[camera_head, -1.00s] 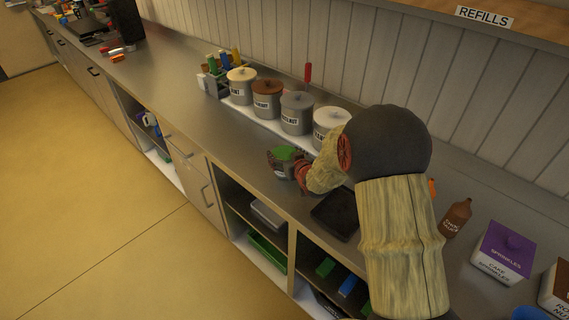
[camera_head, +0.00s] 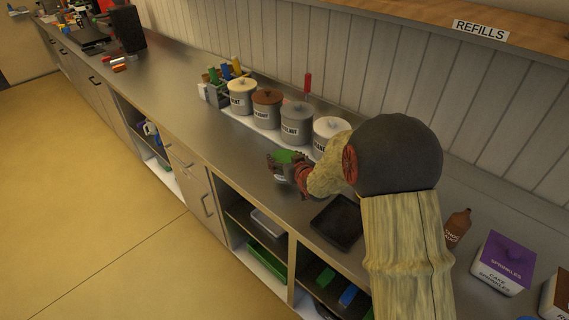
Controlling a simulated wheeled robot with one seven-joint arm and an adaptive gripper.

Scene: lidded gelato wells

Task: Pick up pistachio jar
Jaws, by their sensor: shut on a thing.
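The pistachio jar (camera_head: 287,156), with a green top, is on or just above the steel counter in front of the row of lidded wells. My gripper (camera_head: 285,168) is shut on it from the right. My arm comes in from the lower right. The jar's label cannot be read, and my gripper hides part of its body. I cannot tell whether the jar still touches the counter.
Several lidded wells (camera_head: 297,124) stand in a row behind the jar. A black tray (camera_head: 337,222) lies to its right, near the counter's front edge. A brown bottle (camera_head: 457,228) and a sprinkles box (camera_head: 504,263) stand farther right.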

